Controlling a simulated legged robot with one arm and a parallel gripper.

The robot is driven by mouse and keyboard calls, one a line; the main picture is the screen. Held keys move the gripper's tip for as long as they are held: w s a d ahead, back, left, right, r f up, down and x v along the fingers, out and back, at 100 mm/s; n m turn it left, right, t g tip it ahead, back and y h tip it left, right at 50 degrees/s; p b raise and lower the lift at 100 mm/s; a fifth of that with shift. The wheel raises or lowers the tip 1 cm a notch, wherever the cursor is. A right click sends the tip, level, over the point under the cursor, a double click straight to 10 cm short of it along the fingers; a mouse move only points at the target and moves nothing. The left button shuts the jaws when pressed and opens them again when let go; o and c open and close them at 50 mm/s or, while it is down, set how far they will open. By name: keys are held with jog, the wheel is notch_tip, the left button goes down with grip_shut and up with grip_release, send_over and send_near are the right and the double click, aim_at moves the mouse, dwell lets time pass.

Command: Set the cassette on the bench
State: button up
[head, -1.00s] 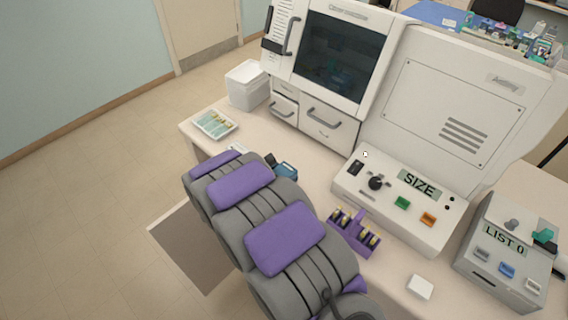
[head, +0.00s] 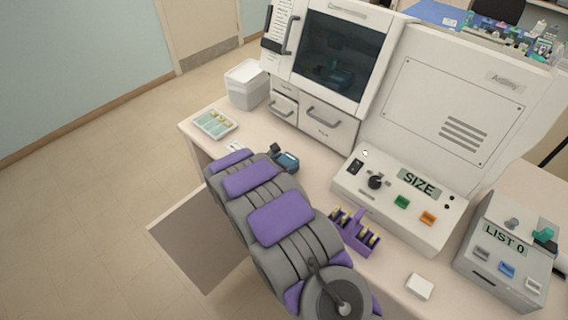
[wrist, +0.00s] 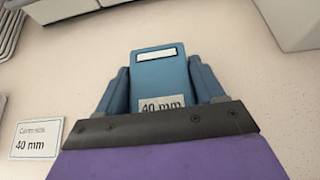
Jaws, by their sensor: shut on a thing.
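The cassette (wrist: 160,78) is a blue block with a white strip near its far end and a "40 mm" label near my gripper. My gripper (wrist: 162,88) is shut on it, with a blue finger on each side. In the head view my gripper (head: 286,161) is small and partly behind my arm, over the left part of the bench (head: 316,180), in front of the drawers. The cassette is hard to separate from the fingers there. I cannot tell whether it touches the bench.
A card reading "40 mm" (wrist: 37,139) lies on the bench beside my gripper. A slide tray (head: 215,124) and a white bin (head: 247,84) are at the left. A purple rack (head: 354,232) and the SIZE panel (head: 400,200) stand right.

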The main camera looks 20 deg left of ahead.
jog(key=o, duration=1.2)
jog(key=p+v, duration=0.1)
jog(key=v, duration=1.1)
jog(key=shift+w+r, duration=0.1)
